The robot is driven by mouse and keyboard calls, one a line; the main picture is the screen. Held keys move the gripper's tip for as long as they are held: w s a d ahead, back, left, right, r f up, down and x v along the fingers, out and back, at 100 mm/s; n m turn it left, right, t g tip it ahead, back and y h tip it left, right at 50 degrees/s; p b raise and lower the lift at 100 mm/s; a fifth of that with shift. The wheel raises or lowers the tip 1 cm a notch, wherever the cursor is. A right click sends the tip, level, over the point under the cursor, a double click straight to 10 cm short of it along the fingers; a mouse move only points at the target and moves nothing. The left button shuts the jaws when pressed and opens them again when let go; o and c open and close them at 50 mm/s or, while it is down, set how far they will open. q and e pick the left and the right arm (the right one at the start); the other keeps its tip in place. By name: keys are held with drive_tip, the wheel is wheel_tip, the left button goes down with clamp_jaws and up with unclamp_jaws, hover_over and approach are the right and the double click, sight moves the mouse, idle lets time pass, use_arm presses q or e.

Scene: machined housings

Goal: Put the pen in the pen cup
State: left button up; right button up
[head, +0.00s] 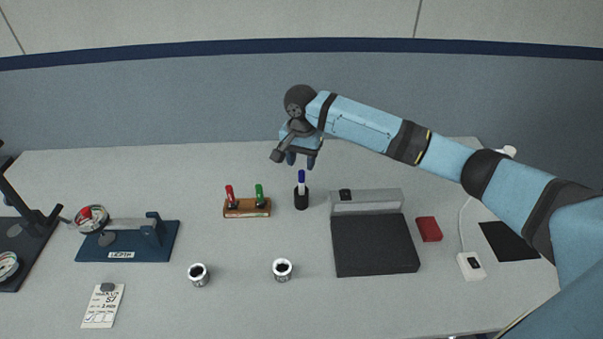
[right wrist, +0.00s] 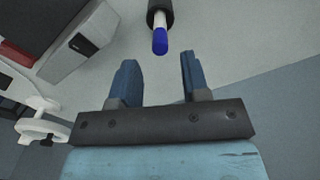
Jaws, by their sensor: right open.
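The pen (head: 301,180), white with a blue end, stands upright in the black pen cup (head: 301,200) near the middle of the table. My right gripper (head: 301,162) is open and empty just above and behind the pen. In the right wrist view the blue pen end (right wrist: 160,42) lies ahead of the two open fingers (right wrist: 156,75), apart from them, and the dark cup (right wrist: 160,8) is at the top edge. My left gripper is not in view.
A wooden holder (head: 246,208) with a red and a green marker stands left of the cup. A grey device with a black plate (head: 375,245) is to the right, near a red box (head: 429,229). Two metal housings (head: 199,274) (head: 282,269) stand in front. A blue gauge stand (head: 127,241) is left.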

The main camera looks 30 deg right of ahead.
wheel_tip(320, 180, up, 5)
drive_tip(key=shift+r, duration=0.15)
idle(0.6)
